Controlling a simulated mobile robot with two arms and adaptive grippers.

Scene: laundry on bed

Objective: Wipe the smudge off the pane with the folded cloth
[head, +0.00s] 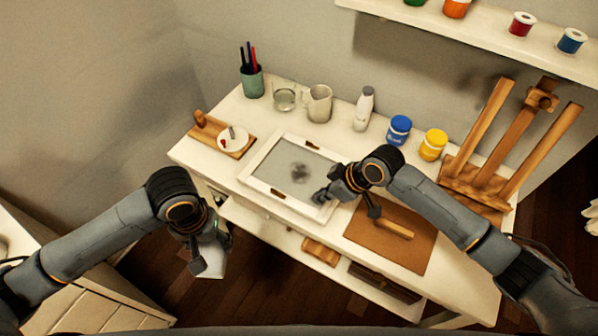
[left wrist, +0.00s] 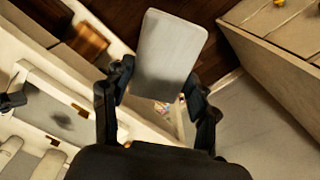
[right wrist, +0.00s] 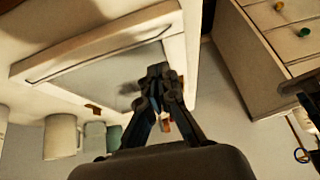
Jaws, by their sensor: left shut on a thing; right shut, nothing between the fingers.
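The pane (head: 322,164) lies in a white frame (head: 258,158) on the white table. A dark grey smudge (head: 300,172) is near its middle; the smudge also shows in the left wrist view (left wrist: 61,118). My left gripper (head: 205,258) is shut on the folded cloth (head: 214,262), off the table's front left side. The cloth looks pale and flat in the left wrist view (left wrist: 168,50). My right gripper (head: 322,196) is shut and empty at the frame's right end, also seen in the right wrist view (right wrist: 157,76). I cannot tell whether it touches the frame.
A pen cup (head: 252,82), glass (head: 284,97), mug (head: 318,103), white bottle (head: 364,108), blue jar (head: 399,130) and yellow jar (head: 432,145) line the back. A brown board (head: 411,252) lies right, an easel (head: 515,135) beyond. A wooden board (head: 210,130) is left.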

